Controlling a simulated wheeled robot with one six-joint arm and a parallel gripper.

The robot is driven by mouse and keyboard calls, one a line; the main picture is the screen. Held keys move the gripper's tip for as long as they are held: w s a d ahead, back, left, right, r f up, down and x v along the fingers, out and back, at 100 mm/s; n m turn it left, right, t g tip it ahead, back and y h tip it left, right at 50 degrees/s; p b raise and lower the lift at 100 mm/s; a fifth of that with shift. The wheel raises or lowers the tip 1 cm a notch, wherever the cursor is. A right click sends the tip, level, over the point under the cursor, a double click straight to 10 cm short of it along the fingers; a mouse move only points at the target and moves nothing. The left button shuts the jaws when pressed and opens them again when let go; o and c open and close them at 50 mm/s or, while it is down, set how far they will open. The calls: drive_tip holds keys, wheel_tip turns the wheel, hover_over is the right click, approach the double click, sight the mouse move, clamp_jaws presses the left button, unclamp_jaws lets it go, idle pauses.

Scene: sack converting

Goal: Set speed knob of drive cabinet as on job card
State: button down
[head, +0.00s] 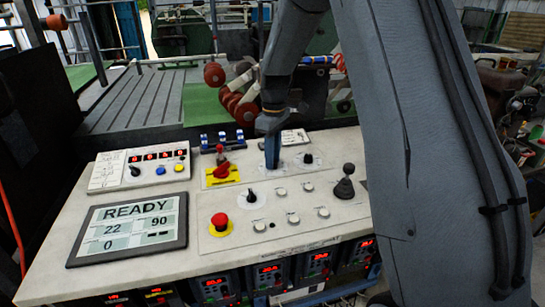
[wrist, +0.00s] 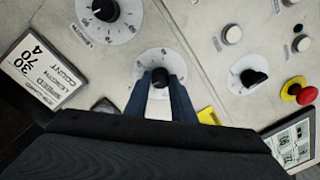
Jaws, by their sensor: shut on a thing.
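In the wrist view my gripper (wrist: 160,88) has its blue fingers on either side of a black knob (wrist: 158,76) on a white round dial (wrist: 146,61), shut on it. The knob's label and pointer are hidden or too small to read. In the head view my gripper (head: 272,150) reaches down to the panel, and the knob is hidden by the fingers. The job card (wrist: 41,68) appears turned in the wrist view, with LENGTH, SPEED and COUNT and numbers beside them. It also stands behind the gripper in the head view (head: 294,137).
Two other black dial knobs (wrist: 255,76) (wrist: 103,9) flank the held one. A red stop button (head: 220,221), a yellow-based red switch (head: 221,172), a joystick (head: 345,186) and several white buttons share the panel. A screen (head: 130,228) reads READY, 22, 90, 0.

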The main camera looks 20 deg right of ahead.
drive_tip(key=m, duration=0.5)
drive_tip(key=shift+m+p, duration=0.3)
drive_tip(key=m, duration=0.5)
drive_tip(key=shift+m, duration=0.3)
drive_tip(key=c, duration=1.5)
unclamp_jaws()
drive_tip(key=shift+r, duration=0.1)
drive_tip(key=r+b, duration=0.1)
drive_tip(key=r, duration=0.6)
drive_tip(key=shift+s+d+r+b, duration=0.1)
drive_tip(key=shift+d+r+b, duration=0.1)
drive_tip(key=shift+r+b, duration=0.2)
drive_tip(key=shift+a, duration=0.1)
